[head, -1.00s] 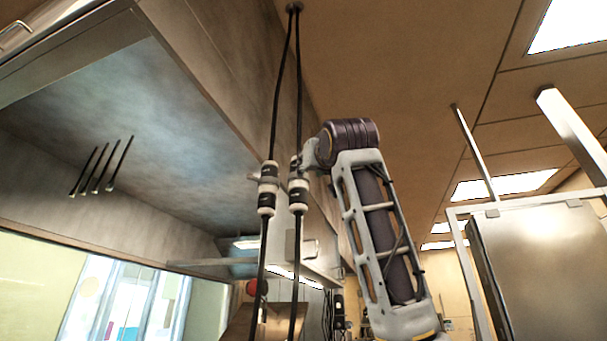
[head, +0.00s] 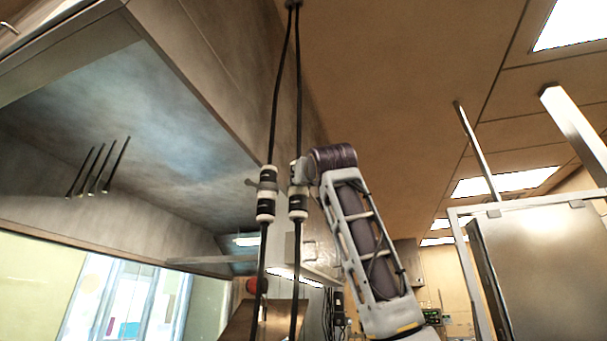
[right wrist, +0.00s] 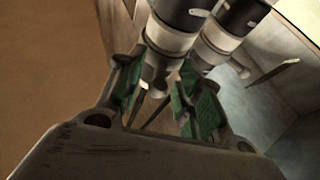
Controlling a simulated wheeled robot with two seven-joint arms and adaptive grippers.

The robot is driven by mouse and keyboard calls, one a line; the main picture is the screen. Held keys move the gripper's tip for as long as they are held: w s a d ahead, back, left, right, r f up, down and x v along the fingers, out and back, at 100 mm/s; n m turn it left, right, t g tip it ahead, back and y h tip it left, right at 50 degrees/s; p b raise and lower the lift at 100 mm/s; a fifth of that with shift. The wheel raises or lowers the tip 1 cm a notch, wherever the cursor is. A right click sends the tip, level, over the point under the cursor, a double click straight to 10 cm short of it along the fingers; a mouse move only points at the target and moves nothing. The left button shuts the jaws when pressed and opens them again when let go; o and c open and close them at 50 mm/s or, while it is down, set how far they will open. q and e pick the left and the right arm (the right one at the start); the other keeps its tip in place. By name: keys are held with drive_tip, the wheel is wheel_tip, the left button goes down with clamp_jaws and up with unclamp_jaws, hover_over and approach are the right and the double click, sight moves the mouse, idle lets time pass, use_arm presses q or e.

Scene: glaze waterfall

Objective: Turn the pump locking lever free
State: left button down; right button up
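Two dark cords hang from the ceiling in the head view. Each carries an upright black-and-white cylinder, a left one (head: 267,193) and a right one (head: 298,200). A small grey lever-like stub (head: 250,182) sticks out leftward from the left cylinder's upper part. My right arm's end is beside the right cylinder; its fingers cannot be made out there. In the right wrist view my right gripper (right wrist: 160,88) has its green-padded fingers apart, just below the cylinders. A grey stem shows between or behind them; contact cannot be told. My left gripper is not in view.
A large metal hood (head: 200,75) slopes overhead at left, with several thin dark rods (head: 97,168) hanging under it. A metal-framed panel (head: 525,260) stands at right. A dark rod-like piece (right wrist: 272,75) juts out right of the cylinders in the wrist view.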

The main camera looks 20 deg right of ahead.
drive_tip(key=shift+w, duration=0.2)
clamp_jaws()
idle(0.3)
drive_tip(key=shift+s, duration=0.1)
